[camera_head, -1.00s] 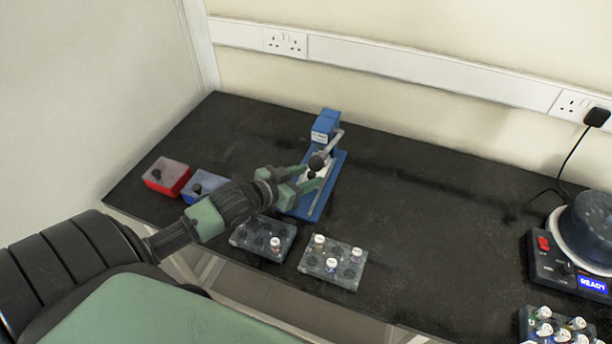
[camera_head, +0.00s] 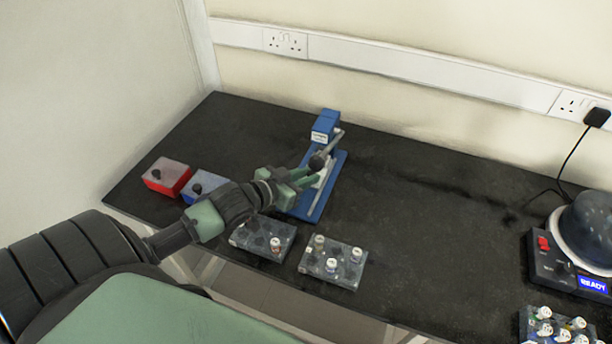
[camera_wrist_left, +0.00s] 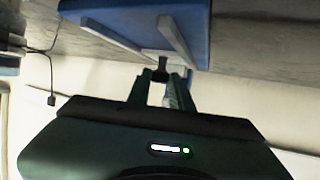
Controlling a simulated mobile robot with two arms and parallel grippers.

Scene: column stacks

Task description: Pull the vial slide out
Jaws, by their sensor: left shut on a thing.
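My left gripper (camera_head: 318,174) reaches in from the left over the base. In the left wrist view the fingertips (camera_wrist_left: 161,76) are shut on a small dark handle (camera_wrist_left: 160,72) between the two pale rails. It appears to belong to the vial slide, which is mostly hidden by the gripper. My right gripper is out of view.
A red box (camera_head: 166,177) and a blue box (camera_head: 205,185) stand at left. Two grey vial racks (camera_head: 262,241) (camera_head: 334,262) lie near the front edge. At right are a round-lidded machine reading READY (camera_head: 557,258) and another vial rack (camera_head: 556,325). The middle bench is clear.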

